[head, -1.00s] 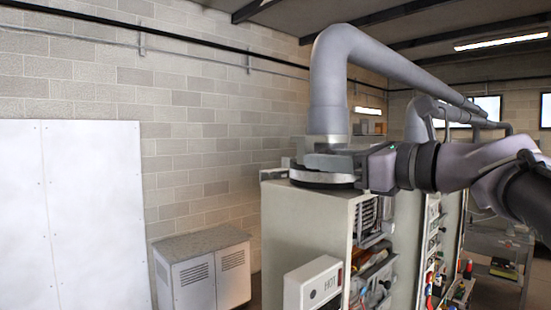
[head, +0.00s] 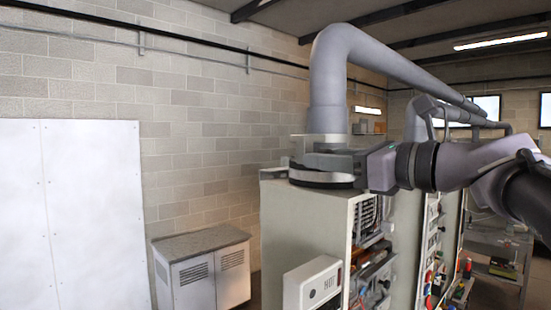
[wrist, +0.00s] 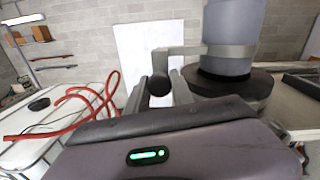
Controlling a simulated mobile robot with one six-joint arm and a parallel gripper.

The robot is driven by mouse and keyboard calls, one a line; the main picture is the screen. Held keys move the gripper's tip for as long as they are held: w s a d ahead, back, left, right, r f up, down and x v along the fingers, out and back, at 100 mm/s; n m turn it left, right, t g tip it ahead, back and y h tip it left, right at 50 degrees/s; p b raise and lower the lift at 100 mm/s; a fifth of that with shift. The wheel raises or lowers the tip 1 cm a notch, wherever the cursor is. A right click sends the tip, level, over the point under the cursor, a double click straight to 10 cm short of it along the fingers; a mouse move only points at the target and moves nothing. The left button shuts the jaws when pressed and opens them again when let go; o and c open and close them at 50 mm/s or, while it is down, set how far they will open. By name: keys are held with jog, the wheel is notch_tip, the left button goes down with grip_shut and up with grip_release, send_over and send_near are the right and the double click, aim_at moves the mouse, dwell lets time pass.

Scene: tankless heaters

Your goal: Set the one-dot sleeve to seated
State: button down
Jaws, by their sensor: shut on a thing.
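A thick grey pipe (head: 328,90) comes down onto the top of a tall pale cabinet (head: 305,235). At its foot is a sleeve with a grey band (head: 320,176) and a dark rim. In the wrist view a grey band (wrist: 229,65) wraps the pipe above a dark round base (wrist: 235,84), and a grey arm reaches left from it. My gripper (head: 350,162) is beside the pipe foot. In the wrist view my gripper (wrist: 161,90) has its fingers around a black round knob (wrist: 159,84) near that arm. No dot mark is readable.
A white box marked HOT (head: 313,284) hangs on the cabinet front. A low grey cabinet (head: 202,270) stands left by the block wall. More pipes and cabinets run to the right. Red hoses (wrist: 85,105) lie at left in the wrist view.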

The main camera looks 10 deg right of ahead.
dwell(0.5)
notch_tip(320, 180, down, 4)
jog(key=b, duration=0.2)
jog(key=shift+w+r+b, duration=0.1)
jog(key=shift+r+b, duration=0.05)
jog(key=shift+b, duration=0.15)
jog(key=c, duration=1.1)
grip_release()
jog(key=shift+r, duration=0.1)
